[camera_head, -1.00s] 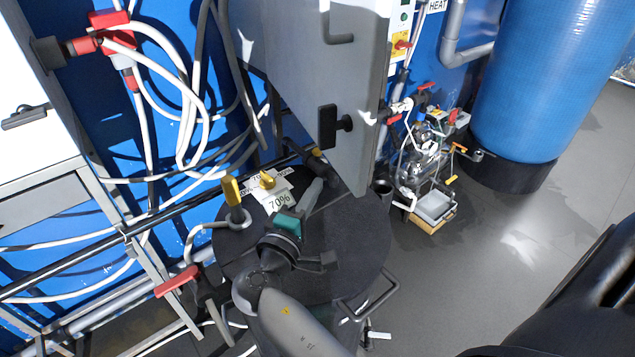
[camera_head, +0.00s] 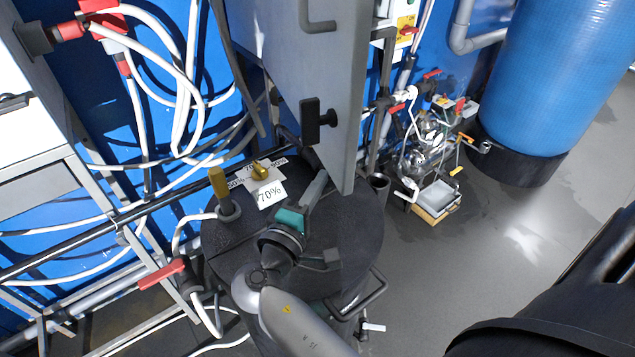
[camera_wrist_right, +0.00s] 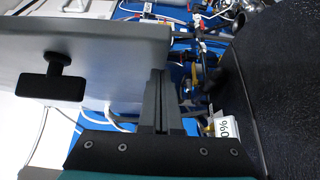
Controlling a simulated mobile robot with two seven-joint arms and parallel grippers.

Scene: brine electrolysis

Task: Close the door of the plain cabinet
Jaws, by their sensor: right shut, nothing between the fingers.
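The plain cabinet's grey door (camera_head: 303,62) hangs open at the top middle of the head view, its lower corner over a black barrel. Its black handle (camera_head: 318,119) faces me. My right gripper (camera_head: 318,182) is shut and empty, just below the handle and beside the door's lower part. In the right wrist view the door (camera_wrist_right: 110,45) fills the upper left with its handle (camera_wrist_right: 55,78). The shut fingers (camera_wrist_right: 160,90) lie at the door's edge there; I cannot tell whether they touch it. My left gripper is not in view.
The black barrel (camera_head: 350,245) stands under my right gripper, with a 70% label (camera_head: 270,194) and a yellow-handled valve (camera_head: 219,184) on top. White hoses and a metal frame are at left. A blue tank (camera_head: 555,80) stands at right, with clear floor before it.

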